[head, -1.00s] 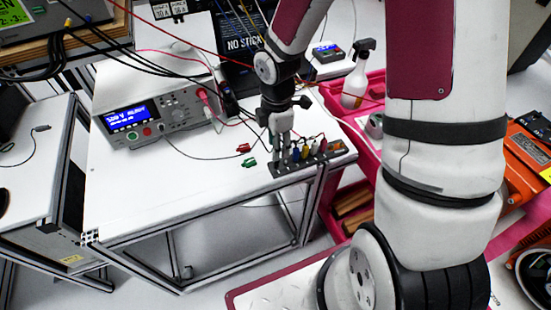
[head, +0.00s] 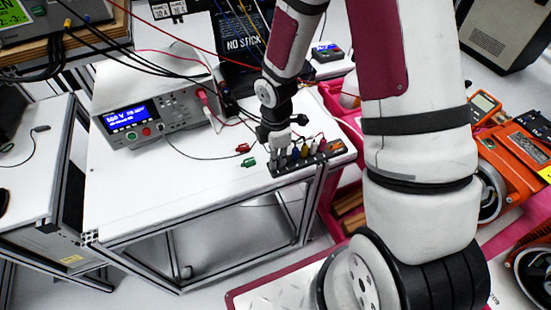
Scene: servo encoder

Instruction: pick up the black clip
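A dark rack (head: 312,160) lies along the front right edge of the white table. It holds a row of small coloured clips, among them a blue clip (head: 294,155), a yellow clip (head: 304,151) and a red one near the right end. My gripper (head: 279,158) points down at the rack's left end, left of the blue clip. Its fingers are small and partly lost against the rack, so I cannot tell whether they are open or shut. I cannot make out the black clip clearly; the gripper may cover it.
A pink cart (head: 345,120) stands to the right.

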